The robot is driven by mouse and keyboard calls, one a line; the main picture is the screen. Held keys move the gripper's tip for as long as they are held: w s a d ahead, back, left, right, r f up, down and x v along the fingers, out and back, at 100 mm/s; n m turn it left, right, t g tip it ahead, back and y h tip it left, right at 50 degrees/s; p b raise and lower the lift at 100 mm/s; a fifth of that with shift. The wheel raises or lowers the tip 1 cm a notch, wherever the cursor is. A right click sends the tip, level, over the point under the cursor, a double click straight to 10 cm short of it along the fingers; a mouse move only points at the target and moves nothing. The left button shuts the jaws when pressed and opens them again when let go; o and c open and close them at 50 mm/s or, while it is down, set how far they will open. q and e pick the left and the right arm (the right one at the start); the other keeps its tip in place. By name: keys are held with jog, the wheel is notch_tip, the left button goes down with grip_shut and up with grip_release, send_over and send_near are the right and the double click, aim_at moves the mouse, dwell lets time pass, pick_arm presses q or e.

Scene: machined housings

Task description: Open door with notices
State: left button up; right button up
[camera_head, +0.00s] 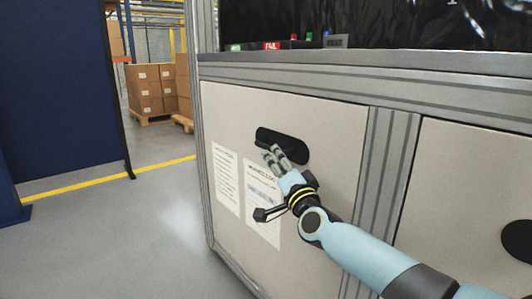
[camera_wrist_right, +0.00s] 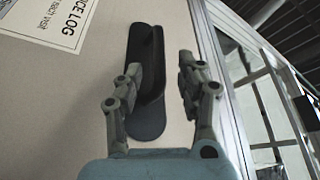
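The door with notices (camera_head: 335,165) is a beige panel in a grey aluminium frame, and it looks closed. Two white sheets, a left notice (camera_head: 226,178) and a right notice (camera_head: 262,205), are on its left part. Its black oblong handle (camera_head: 292,146) sits above them and shows upright in the right wrist view (camera_wrist_right: 152,70). My right gripper (camera_head: 276,155) is at the handle, partly covering it. In the wrist view its two fingers are apart, with the raised black grip between them; I cannot tell whether they touch it. My left gripper is out of view.
A second beige door (camera_head: 460,190) with a black handle (camera_head: 517,240) is to the right. Above are a bench edge (camera_head: 380,62) and coloured bins (camera_head: 272,45). A dark blue partition (camera_head: 60,90) stands left. Grey floor (camera_head: 120,230) is clear; stacked boxes (camera_head: 150,90) stand behind.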

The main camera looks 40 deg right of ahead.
aim_at(266, 147)
jog(key=x, duration=0.3)
jog(key=b+x, duration=0.1)
jog(key=x, duration=0.2)
jog(key=shift+w+f, duration=0.2)
jog(key=shift+w, duration=0.05)
pick_arm(q)
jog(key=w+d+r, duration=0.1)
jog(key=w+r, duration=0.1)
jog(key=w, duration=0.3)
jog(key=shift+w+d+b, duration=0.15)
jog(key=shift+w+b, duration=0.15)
jog(key=shift+b, duration=0.1)
pick_arm(e)
jog(key=shift+w+d+r, duration=0.2)
jog(key=shift+w+r, duration=0.05)
jog(key=shift+w, duration=0.35)
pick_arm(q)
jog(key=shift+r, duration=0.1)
pick_arm(e)
grip_shut()
